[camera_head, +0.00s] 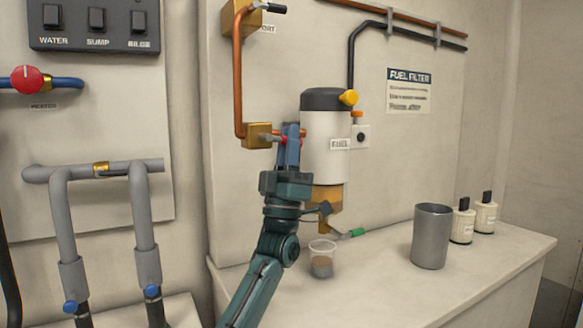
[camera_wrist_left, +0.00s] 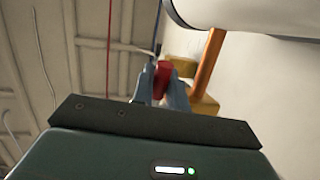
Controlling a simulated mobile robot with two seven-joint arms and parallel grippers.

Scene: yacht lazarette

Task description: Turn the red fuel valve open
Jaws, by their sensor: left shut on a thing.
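The red fuel valve handle (camera_wrist_left: 162,69) sits between the fingertips of my left gripper (camera_wrist_left: 161,82) in the left wrist view. In the head view my left gripper (camera_head: 290,136) reaches up in front of the wall and is shut on the handle, which is mostly hidden there. The brass body also shows in the left wrist view (camera_wrist_left: 203,106). My right gripper is not in view.
Below, a clear cup (camera_head: 321,260) with brownish liquid stands on the white counter close to my left arm. A small green-tipped drain lever (camera_head: 357,232) sticks out under the filter. A grey metal cup (camera_head: 431,236) and two small bottles (camera_head: 474,219) stand to the right.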

